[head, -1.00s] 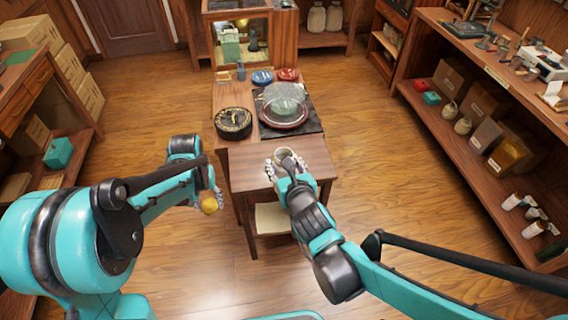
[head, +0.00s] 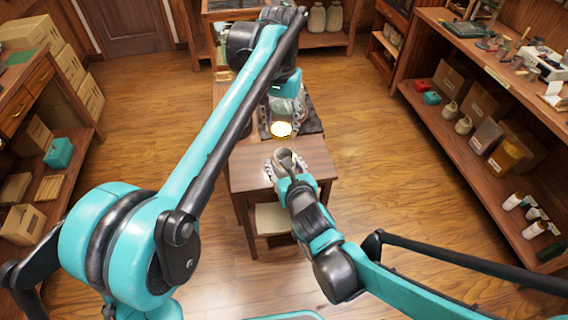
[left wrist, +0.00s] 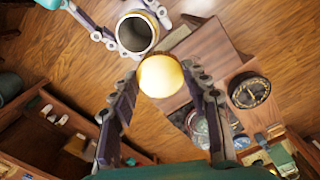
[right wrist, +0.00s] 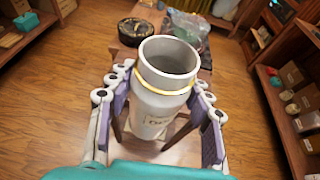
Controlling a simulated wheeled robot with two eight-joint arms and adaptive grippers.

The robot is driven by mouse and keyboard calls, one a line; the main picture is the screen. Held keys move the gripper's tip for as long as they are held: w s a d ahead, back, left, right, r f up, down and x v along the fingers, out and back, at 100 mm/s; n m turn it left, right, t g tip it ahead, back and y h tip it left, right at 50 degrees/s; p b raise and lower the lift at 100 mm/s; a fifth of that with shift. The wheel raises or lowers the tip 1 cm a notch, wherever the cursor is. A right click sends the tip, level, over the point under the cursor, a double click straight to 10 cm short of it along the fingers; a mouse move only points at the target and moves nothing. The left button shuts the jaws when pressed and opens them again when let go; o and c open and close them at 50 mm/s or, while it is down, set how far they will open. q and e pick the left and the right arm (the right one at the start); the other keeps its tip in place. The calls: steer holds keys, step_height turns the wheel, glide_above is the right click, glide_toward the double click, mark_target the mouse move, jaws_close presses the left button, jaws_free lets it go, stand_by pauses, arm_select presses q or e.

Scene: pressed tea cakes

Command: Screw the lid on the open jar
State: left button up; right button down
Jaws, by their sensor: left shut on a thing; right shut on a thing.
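The round gold lid (head: 281,129) is in my left gripper (head: 284,114), near the middle of the head view, a little beyond the jar. The lid also shows face-on between the fingers in the left wrist view (left wrist: 160,75). The open jar (head: 284,155) is a pale grey cylinder with a gold band and a label, standing upright with its dark mouth facing up. My right gripper (right wrist: 160,100) is shut around the jar's body (right wrist: 158,112). In the left wrist view the jar's mouth (left wrist: 135,33) is beside the lid, apart from it.
The wooden table (head: 252,165) stands under the jar. A black round tin with gold marks (left wrist: 249,91) and a clear dome (right wrist: 187,25) are on it. My left arm hides much of the table's back in the head view. Shelves (head: 485,110) line the right side.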

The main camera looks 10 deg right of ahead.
mark_target(284, 148)
arm_select(q)
steer(key=s+r+m, duration=0.2)
steer(key=s, duration=0.1)
steer(key=s+r, duration=0.1)
steer(key=s, duration=0.1)
steer(key=shift+s+a+r+m, duration=0.1)
steer(key=shift+r+m, duration=0.2)
steer(key=shift+m, duration=0.1)
steer(key=shift+f, duration=2)
steer(key=shift+f, duration=0.1)
steer(key=shift+f, duration=0.8)
steer(key=shift+f, duration=0.55)
